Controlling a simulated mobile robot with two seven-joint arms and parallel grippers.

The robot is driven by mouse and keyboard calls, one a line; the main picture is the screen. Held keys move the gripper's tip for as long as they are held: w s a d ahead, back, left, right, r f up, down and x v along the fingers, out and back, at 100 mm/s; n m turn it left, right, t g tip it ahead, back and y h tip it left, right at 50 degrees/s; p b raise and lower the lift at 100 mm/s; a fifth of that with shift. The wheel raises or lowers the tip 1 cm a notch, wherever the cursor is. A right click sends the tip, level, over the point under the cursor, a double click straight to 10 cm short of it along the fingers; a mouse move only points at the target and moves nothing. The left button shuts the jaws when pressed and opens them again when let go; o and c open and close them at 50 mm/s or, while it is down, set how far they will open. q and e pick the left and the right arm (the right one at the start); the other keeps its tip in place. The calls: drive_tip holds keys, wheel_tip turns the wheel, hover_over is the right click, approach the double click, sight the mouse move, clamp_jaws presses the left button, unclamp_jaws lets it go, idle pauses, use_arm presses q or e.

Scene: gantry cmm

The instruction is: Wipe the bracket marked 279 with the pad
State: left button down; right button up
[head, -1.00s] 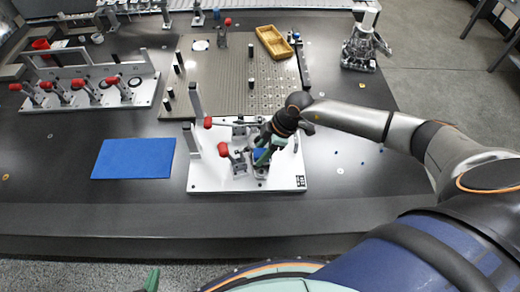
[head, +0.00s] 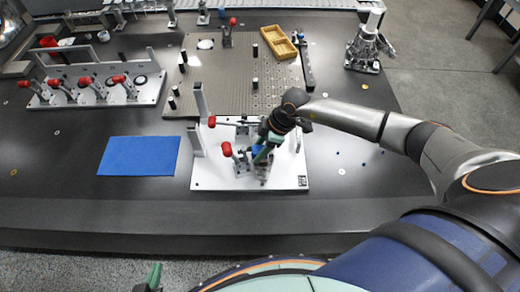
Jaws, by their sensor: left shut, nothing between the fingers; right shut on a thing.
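A white fixture plate (head: 215,178) with red-handled clamps lies near the table's front edge. My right gripper (head: 261,156) is over it, pointing down, shut on a small blue thing, likely the pad (head: 256,151). A small grey metal part (head: 264,173), perhaps the bracket, shows just below the fingers. I cannot read 279 on it, and the gripper hides part of it. Whether the pad touches it I cannot tell. My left gripper (head: 152,277) is shut and empty at the bottom edge, in front of the table.
A blue mat (head: 139,156) lies left of the fixture. A second fixture with several red clamps (head: 95,88) stands at the back left. Behind is a perforated plate (head: 225,85) with black posts and a yellow tray (head: 278,42). The dark table is clear at the front left.

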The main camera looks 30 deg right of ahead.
sight(259, 148)
wheel_tip(259, 148, up, 2)
drive_tip(key=shift+r+p, duration=0.2)
drive_tip(key=shift+p, duration=0.35)
clamp_jaws()
drive_tip(key=shift+w+r, duration=0.15)
drive_tip(key=shift+r, duration=0.15)
drive_tip(key=shift+w+r, duration=0.1)
drive_tip(key=shift+r, duration=0.7)
drive_tip(key=shift+a+r, duration=0.1)
drive_tip(key=shift+r, duration=1.7)
drive_tip(key=shift+s+f, duration=0.15)
drive_tip(key=shift+s, duration=0.1)
